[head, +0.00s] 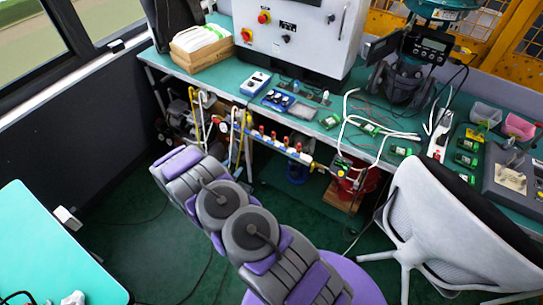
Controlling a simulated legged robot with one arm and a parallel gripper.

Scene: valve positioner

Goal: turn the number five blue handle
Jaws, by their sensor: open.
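A row of small valves on a pipe (280,143), with red and white parts and blue pieces, runs under the front edge of the bench. The parts are too small to tell a blue handle for sure, and no number five is readable. My purple and grey arm reaches from the lower middle toward the upper left. My gripper (178,164) is at its far end, open, with nothing seen in it. It is left of and nearer than the valve row, apart from it in the picture. Its fingers are hard to make out.
A green bench (205,79) holds a grey control cabinet (300,35), a box (203,47), and cables. A white and black chair (455,225) stands at the right. A turquoise table (50,250) is at the lower left. Green floor (130,215) lies open left of my arm.

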